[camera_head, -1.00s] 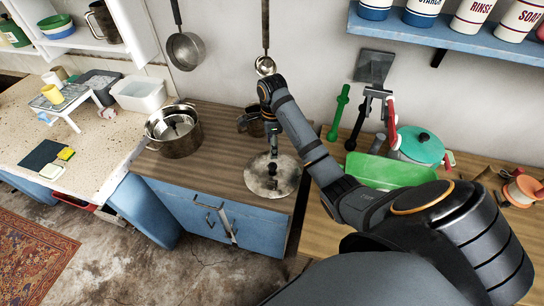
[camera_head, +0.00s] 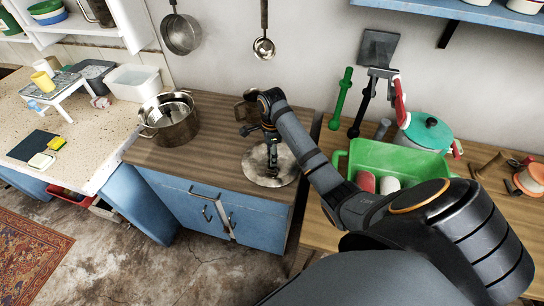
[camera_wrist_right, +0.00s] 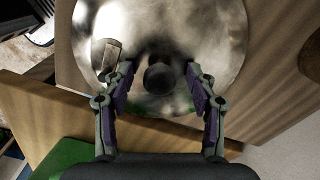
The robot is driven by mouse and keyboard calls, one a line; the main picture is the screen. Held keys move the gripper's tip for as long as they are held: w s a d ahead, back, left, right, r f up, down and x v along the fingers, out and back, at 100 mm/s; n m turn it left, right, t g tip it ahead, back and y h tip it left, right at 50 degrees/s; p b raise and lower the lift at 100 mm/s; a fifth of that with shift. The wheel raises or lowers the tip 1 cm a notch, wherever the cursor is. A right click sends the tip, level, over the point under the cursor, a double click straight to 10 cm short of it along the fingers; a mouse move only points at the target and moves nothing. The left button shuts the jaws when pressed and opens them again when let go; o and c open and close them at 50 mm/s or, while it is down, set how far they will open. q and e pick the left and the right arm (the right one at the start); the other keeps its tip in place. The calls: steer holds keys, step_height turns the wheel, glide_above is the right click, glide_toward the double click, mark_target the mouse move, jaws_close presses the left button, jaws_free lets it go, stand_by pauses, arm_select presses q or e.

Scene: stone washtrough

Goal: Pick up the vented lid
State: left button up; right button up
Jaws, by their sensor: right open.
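The vented lid (camera_head: 258,172) is a round, mottled metal disc lying on the wooden top of the blue cabinet. The wrist view shows it (camera_wrist_right: 215,30) nearly filling the upper middle, with a dark round knob (camera_wrist_right: 160,78) at its centre. A small pale and dark piece (camera_wrist_right: 107,55) shows on its left side. My right gripper (camera_head: 272,165) is over the lid in the head view. In the wrist view its fingers (camera_wrist_right: 160,85) are spread, one on each side of the knob, with gaps between. My left gripper is not in view.
A metal pot (camera_head: 170,122) stands left of the lid and a dark mug (camera_head: 246,108) stands behind it. A green basin (camera_head: 398,160) and a teal-lidded pot (camera_head: 428,134) stand on the right counter. The cabinet top between pot and lid is clear.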

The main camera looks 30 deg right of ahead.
jaws_close()
stand_by(0.3)
steer(key=shift+r, duration=0.1)
steer(key=shift+r, duration=0.25)
step_height(320, 180, up, 2)
steer(key=shift+w+r, duration=0.1)
steer(key=shift+r, duration=0.1)
steer(key=s+a+r+p, duration=0.5)
steer(key=a+r+p, duration=0.5)
steer(key=a+p, duration=0.3)
